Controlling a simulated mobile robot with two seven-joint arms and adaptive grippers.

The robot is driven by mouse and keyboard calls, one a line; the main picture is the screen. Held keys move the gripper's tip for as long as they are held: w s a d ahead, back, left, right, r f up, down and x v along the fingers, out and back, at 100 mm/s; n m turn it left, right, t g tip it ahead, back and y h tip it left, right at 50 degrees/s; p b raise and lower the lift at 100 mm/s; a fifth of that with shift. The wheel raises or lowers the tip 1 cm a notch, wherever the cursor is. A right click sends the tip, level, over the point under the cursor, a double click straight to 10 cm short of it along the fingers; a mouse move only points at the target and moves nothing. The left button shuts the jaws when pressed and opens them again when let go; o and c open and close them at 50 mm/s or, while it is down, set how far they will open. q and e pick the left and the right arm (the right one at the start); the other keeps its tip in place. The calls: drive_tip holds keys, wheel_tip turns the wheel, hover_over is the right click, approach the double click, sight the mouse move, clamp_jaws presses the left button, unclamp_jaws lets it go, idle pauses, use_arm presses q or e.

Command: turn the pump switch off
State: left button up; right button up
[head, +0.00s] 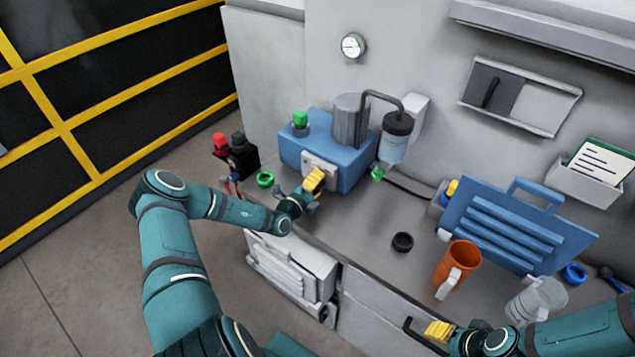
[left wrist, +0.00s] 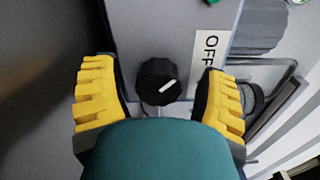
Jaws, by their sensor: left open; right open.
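The pump switch is a round black knob (left wrist: 157,82) with a white pointer line, on a pale plate with an "OFF" label (left wrist: 209,50). In the left wrist view the pointer aims to the upper right, towards the label side. The blue pump unit (head: 353,162) carries this plate (head: 312,165) on its front. My left gripper (head: 314,182) is at the plate; in the left wrist view its yellow fingers (left wrist: 160,98) are open on either side of the knob, with gaps visible. In the head view it hides the knob. My right gripper (head: 438,331) is open and empty, low at the right.
A green ring (head: 265,179) and a black and red block (head: 238,157) are left of the pump. A black ring (head: 402,242), an orange mug (head: 457,268), a clear jug (head: 535,302) and a blue rack (head: 510,225) are to the right. A dark handle (head: 422,338) is beside my right gripper.

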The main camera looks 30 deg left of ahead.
use_arm(q)
drive_tip(key=s, duration=0.8)
drive_tip(key=s+a, duration=0.1)
drive_tip(key=s, duration=0.3)
idle(0.3)
